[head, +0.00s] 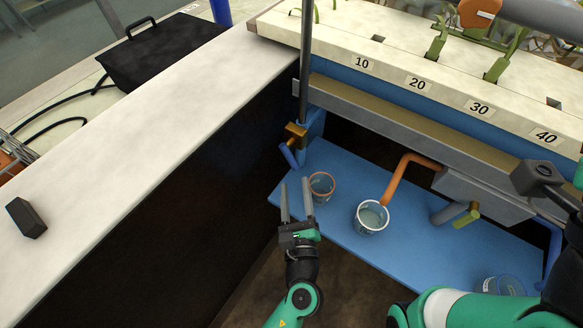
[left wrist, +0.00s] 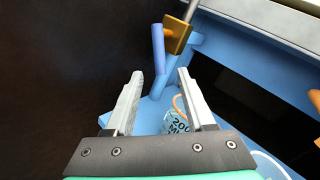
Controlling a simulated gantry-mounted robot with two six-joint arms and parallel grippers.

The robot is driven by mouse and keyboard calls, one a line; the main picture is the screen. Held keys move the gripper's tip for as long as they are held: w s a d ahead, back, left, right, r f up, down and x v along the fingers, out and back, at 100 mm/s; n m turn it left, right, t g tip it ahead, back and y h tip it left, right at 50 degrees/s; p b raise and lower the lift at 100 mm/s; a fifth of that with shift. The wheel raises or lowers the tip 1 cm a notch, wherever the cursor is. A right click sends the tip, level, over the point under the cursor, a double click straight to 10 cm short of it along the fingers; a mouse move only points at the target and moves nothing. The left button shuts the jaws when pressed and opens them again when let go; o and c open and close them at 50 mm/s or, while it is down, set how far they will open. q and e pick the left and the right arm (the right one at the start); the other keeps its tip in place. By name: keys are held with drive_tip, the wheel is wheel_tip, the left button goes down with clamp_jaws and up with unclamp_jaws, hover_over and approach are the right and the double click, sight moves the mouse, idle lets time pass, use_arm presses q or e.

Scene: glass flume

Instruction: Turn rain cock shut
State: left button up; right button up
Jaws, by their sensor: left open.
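A brass cock (head: 295,130) sits low on a thin grey upright pipe at the left end of the blue shelf. A blue lever (head: 288,155) slants down from its left side. In the left wrist view, the brass body (left wrist: 178,39) and blue lever (left wrist: 158,48) lie just beyond the fingertips. My left gripper (head: 296,188) is open and empty, below the cock and apart from it; its fingers (left wrist: 161,76) point toward the lever. Another cock with a yellow-green handle (head: 466,215) is on the right. No label shows which is the rain cock. My right arm shows at lower right, without fingers.
A cup with an orange rim (head: 321,186) stands close right of my left fingers. A white-rimmed cup (head: 372,217) stands under an orange pipe (head: 402,175). The blue shelf (head: 345,160) carries both. A dark wall (head: 225,150) rises on the left.

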sight(292, 164)
use_arm(q)
drive_tip(key=w+b, duration=0.1)
drive_tip(key=w, duration=0.1)
drive_tip(key=w+b, duration=0.1)
drive_tip(key=w, duration=0.1)
drive_tip(key=w+a, duration=0.1)
drive_tip(key=w, duration=0.1)
drive_tip(key=shift+w+f+b, duration=0.15)
drive_tip(key=shift+w+b, duration=0.15)
drive_tip(key=shift+b, duration=0.1)
drive_tip(key=shift+w, duration=0.3)
clamp_jaws()
idle(0.6)
